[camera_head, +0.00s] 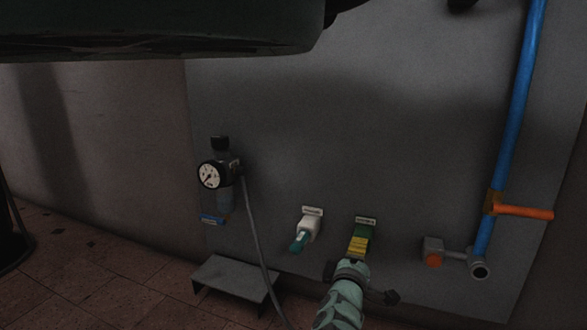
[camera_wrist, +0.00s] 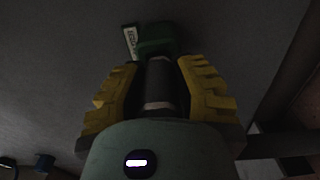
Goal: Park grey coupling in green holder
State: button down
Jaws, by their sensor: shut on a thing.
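The green holder (camera_head: 364,231) is on the grey wall panel, with a small label above it. It also shows at the top of the wrist view (camera_wrist: 156,38). My gripper (camera_head: 358,246) is right in front of it, its yellow fingers shut on the grey coupling. In the wrist view my gripper (camera_wrist: 158,72) has one finger on each side of the dark grey coupling (camera_wrist: 160,84), which points at the green holder. The coupling's far end meets the holder in the picture; I cannot tell whether it is inside. In the head view my gripper hides the coupling.
A white holder (camera_head: 312,222) with a teal piece (camera_head: 299,242) is just left of the green one. A gauge (camera_head: 209,175) with a hanging grey hose (camera_head: 257,240) is further left, above a low metal step (camera_head: 236,277). A blue pipe (camera_head: 515,110) with an orange handle (camera_head: 525,212) stands right.

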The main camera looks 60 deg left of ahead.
jog(key=shift+w+a, duration=0.25)
jog(key=shift+w, duration=0.25)
jog(key=c, duration=0.7)
grip_release()
jog(key=shift+c, duration=0.2)
jog(key=shift+s, duration=0.25)
